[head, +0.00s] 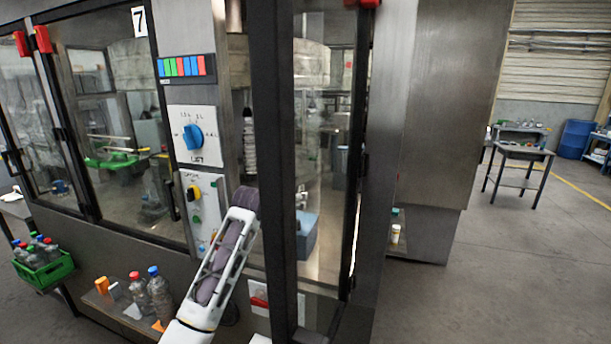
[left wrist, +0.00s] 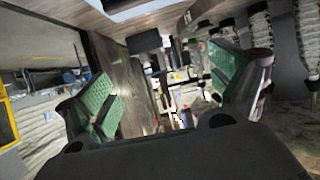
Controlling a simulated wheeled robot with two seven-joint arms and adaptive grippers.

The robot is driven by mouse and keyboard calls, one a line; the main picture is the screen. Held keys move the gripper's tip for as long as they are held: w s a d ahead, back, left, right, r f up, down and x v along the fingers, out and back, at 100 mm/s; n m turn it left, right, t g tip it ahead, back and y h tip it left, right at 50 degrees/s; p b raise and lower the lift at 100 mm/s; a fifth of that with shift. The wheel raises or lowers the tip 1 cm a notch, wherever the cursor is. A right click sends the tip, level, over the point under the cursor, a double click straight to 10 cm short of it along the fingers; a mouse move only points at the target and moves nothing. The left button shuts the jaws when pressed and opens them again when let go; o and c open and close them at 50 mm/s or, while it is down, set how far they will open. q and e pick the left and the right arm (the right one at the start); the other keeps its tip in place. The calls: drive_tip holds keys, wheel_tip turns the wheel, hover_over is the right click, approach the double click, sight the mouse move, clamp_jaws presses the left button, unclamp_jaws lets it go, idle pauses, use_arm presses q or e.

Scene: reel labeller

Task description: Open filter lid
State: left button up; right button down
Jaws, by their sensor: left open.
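I cannot single out the filter lid in either view. In the left wrist view my left gripper (left wrist: 168,92) is open, with its two green-padded fingers wide apart and nothing between them. In the head view my left arm, white and purple, reaches up from the bottom in front of the labelling machine (head: 130,232). I cannot clearly make out its fingers there. A dark block (left wrist: 146,42) shows beyond the fingers in the wrist view; I cannot tell what it is. My right gripper is in neither view.
A dark door frame (head: 275,130) with a glass pane stands just right of my arm. A control panel has a blue rotary knob (head: 193,136). Bottles (head: 158,290) stand on a ledge at lower left, near a green crate (head: 45,270). Open floor (head: 500,280) lies to the right.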

use_arm(q)
drive_tip(key=s+a+f+g+y, duration=0.1)
drive_tip(key=s+a+f+g, duration=0.15)
drive_tip(key=s+f, duration=0.8)
drive_tip(key=s+a+f+g+y, duration=0.15)
drive_tip(key=s+a+f, duration=0.25)
drive_tip(key=s+f, duration=0.65)
drive_tip(key=s+a+f+g+y, duration=0.1)
drive_tip(key=s+a+f+g, duration=0.2)
drive_tip(key=s, duration=0.6)
drive_tip(key=s+a+f+n, duration=0.1)
drive_tip(key=s+a+f, duration=0.25)
drive_tip(key=s, duration=0.65)
drive_tip(key=s+a+f+g+y, duration=0.15)
drive_tip(key=s+f, duration=0.25)
drive_tip(key=s, duration=0.5)
wheel_tip(320, 180, down, 33)
drive_tip(key=s+g+h, duration=0.1)
drive_tip(key=s+g, duration=0.1)
drive_tip(key=s, duration=0.1)
drive_tip(key=s+a+f, duration=0.2)
drive_tip(key=s+f, duration=0.8)
drive_tip(key=s, duration=0.1)
drive_tip(key=s+a+f+g, duration=0.1)
drive_tip(key=s+a+f, duration=0.1)
drive_tip(key=s+f, duration=0.8)
drive_tip(key=shift+s+a+f, duration=0.15)
drive_tip(key=shift+s+a, duration=0.15)
drive_tip(key=shift+s, duration=0.3)
